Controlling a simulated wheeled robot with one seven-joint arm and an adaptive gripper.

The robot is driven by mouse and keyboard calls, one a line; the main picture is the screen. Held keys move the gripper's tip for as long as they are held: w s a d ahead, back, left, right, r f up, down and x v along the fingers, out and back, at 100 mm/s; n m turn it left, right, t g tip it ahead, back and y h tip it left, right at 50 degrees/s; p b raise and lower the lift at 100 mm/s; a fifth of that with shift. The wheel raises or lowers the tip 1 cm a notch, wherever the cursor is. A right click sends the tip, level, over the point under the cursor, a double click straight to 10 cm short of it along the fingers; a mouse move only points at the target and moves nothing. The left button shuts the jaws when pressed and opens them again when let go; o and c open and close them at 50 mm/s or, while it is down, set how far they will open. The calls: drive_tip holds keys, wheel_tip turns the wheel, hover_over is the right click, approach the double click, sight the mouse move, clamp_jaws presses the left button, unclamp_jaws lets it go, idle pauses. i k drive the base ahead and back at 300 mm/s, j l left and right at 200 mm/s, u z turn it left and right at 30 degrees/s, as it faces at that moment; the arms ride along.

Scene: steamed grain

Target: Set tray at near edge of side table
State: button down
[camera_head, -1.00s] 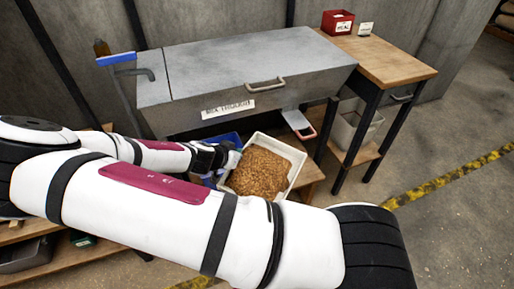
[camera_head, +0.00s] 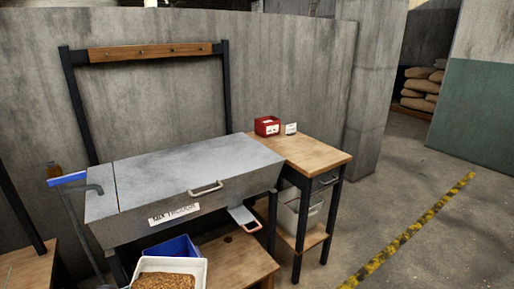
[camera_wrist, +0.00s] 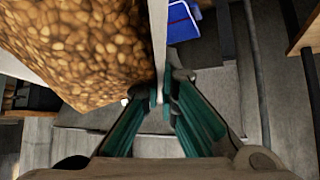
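The tray (camera_head: 203,273) is white and full of brown grain. It shows at the bottom edge of the head view, where its near part is cut off. In the wrist view the tray wall (camera_wrist: 158,32) runs between my gripper's (camera_wrist: 161,96) fingers, which are shut on it. Grain fills the left of that view. The side table (camera_head: 318,160) has a wooden top and dark legs, and stands to the right of the metal trough. Its near edge is clear. My gripper is not visible in the head view.
A red box (camera_head: 266,127) and a small white card (camera_head: 291,129) stand at the side table's back. The metal trough (camera_head: 190,170) lies between tray and wall. A blue bin (camera_head: 174,248) is behind the tray. A grey bin (camera_head: 299,213) sits under the side table.

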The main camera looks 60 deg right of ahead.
sight(314, 154)
drive_tip(key=l+u, duration=0.25)
drive_tip(key=l, duration=0.2)
drive_tip(key=k+l+u, duration=0.25)
drive_tip(key=l, duration=0.2)
drive_tip(key=l+u, duration=0.2)
drive_tip(key=l, duration=0.3)
drive_tip(key=k+l, duration=0.15)
drive_tip(key=l, duration=0.2)
drive_tip(key=k+l, duration=0.15)
drive_tip(key=l, duration=0.25)
drive_tip(key=k+l+u, duration=0.1)
drive_tip(key=l, duration=0.25)
drive_tip(key=k+l, duration=0.15)
drive_tip(key=l, duration=0.2)
drive_tip(key=k+l, duration=0.2)
drive_tip(key=l, duration=0.15)
drive_tip(key=i+u, duration=0.05)
